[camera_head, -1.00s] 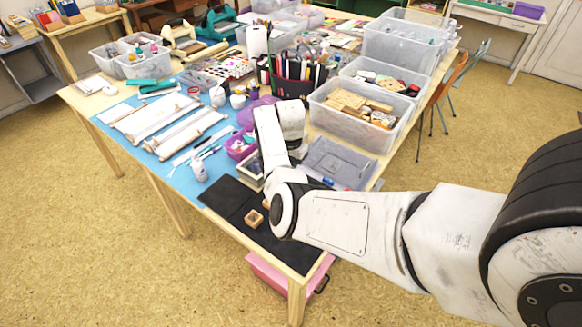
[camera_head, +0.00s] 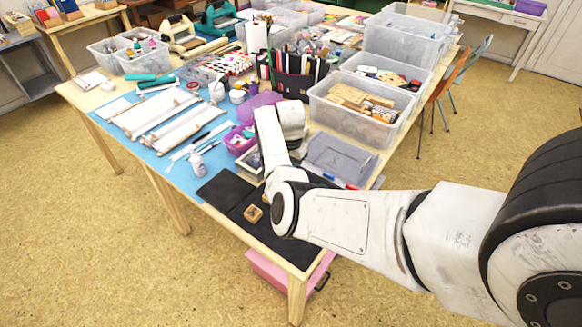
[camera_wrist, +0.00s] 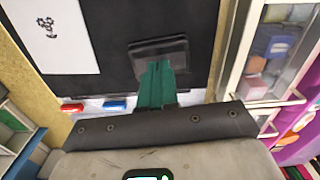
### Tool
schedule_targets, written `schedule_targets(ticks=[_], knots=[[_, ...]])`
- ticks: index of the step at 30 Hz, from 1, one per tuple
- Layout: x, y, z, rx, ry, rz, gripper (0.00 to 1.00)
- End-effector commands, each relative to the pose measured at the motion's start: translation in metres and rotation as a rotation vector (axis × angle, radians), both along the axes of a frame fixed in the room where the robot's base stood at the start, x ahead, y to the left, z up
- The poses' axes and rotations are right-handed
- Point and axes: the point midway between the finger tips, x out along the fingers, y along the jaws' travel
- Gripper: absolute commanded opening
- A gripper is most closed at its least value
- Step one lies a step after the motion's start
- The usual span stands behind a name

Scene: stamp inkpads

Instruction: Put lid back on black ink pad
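In the wrist view, a flat dark rectangular piece (camera_wrist: 172,45) with a paler border lies over the black mat (camera_wrist: 105,30). It looks like the black ink pad or its lid; I cannot tell which. My gripper (camera_wrist: 157,68) has green fingers close together, their tips at the near edge of this piece. Whether they pinch it is not clear. A red pad (camera_wrist: 73,109) and a blue pad (camera_wrist: 115,105) are at lower left. In the head view, my arm hides the gripper and the dark piece. The red pad (camera_head: 352,187) and blue pad (camera_head: 328,176) show right of the wrist.
White paper (camera_wrist: 52,35) with a printed flower is left of the dark piece. A clear-walled box (camera_wrist: 268,55) stands close on the right.

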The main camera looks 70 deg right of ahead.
Motion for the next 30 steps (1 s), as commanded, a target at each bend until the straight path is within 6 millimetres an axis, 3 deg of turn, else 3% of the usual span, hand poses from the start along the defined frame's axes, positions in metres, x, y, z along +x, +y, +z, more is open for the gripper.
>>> schedule_targets(ticks=[22,30], knots=[[0.000,0.000,-0.022,0.001,0.000,0.000,0.00],[0.000,0.000,-0.020,0.001,0.000,0.000,0.00]])
